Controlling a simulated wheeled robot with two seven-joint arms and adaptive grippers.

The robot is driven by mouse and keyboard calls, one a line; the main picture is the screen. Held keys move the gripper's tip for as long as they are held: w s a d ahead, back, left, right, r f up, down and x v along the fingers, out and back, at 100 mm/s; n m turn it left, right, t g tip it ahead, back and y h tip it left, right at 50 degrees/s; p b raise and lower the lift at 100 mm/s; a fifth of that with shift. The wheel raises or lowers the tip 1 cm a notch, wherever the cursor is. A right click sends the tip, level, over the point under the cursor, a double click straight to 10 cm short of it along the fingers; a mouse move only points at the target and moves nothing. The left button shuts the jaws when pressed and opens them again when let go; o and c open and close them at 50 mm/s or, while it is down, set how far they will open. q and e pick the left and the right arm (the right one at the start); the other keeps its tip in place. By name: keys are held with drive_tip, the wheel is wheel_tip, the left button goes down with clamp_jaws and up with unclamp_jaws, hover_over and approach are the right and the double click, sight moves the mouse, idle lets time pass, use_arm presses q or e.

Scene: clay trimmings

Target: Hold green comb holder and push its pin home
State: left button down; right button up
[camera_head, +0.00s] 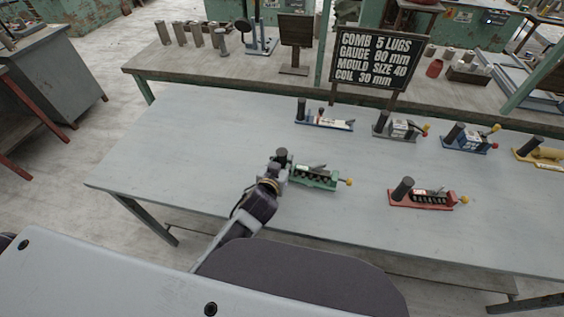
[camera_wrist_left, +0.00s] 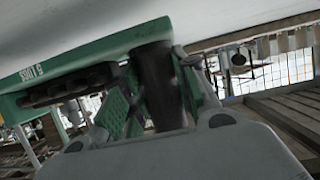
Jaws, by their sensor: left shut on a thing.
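The green comb holder (camera_head: 318,180) lies on the grey table, with a row of dark lugs along it and a yellow knob (camera_head: 349,181) at its right end. A dark upright post stands at its left end. My left gripper (camera_head: 281,160) is at that left end, shut around the post. In the left wrist view the dark post (camera_wrist_left: 160,85) stands between the gripper's fingers (camera_wrist_left: 158,95), and the green holder (camera_wrist_left: 85,68) runs off to the left, marked "5 LUGS". I cannot make out the pin for certain. My right gripper is not seen.
A red comb holder (camera_head: 422,200) lies to the right. Blue-white (camera_head: 325,121), grey (camera_head: 398,130), blue (camera_head: 468,140) and yellow (camera_head: 545,155) holders stand in a row behind. A black sign (camera_head: 376,60) reads "COMB 5 LUGS". The table's left part is clear.

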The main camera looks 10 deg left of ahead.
use_arm(q)
drive_tip(key=shift+f+b, duration=0.35)
drive_tip(key=shift+f, duration=0.6)
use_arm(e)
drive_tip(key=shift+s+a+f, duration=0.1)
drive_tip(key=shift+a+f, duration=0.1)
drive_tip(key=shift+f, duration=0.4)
use_arm(q)
drive_tip(key=shift+f, duration=0.4)
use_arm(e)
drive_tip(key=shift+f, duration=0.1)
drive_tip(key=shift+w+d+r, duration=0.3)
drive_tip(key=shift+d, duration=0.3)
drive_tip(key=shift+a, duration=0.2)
